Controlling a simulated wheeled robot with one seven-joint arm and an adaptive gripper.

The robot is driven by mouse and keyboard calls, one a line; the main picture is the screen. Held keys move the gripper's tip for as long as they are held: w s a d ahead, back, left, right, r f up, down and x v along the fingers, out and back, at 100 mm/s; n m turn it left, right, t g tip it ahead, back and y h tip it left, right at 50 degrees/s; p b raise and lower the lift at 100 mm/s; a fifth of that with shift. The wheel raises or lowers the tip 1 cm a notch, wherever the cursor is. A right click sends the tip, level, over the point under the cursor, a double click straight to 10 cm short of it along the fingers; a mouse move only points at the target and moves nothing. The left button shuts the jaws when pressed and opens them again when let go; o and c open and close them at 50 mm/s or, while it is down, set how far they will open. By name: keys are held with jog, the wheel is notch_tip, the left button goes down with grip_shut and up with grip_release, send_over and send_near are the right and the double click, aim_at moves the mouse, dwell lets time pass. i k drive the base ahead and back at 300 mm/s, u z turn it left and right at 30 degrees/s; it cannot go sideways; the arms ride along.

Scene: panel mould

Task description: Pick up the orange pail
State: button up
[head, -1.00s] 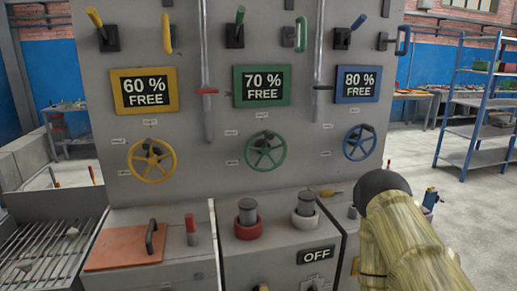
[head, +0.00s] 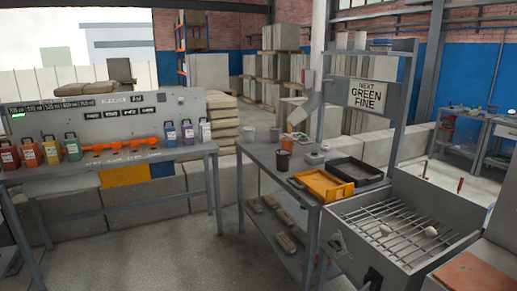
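An orange pail (head: 30,153) stands upright on the grey bench (head: 120,164) at the left in the head view. It has a dark handle on top and a pale label. It stands in a row between a red pail (head: 9,156) and a yellow pail (head: 51,151), with a green pail (head: 73,148) further right. My gripper is not in view, so I cannot see whether it is open or shut.
A second table (head: 262,152) holds pots, a yellow tray (head: 323,185) and a black tray (head: 352,170). A grill box (head: 345,258) is at right. Open floor (head: 170,258) lies in front.

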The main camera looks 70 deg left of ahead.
aim_at(287, 142)
jog(key=u, duration=3)
jog(key=i, duration=2.25)
jog(key=z, duration=0.65)
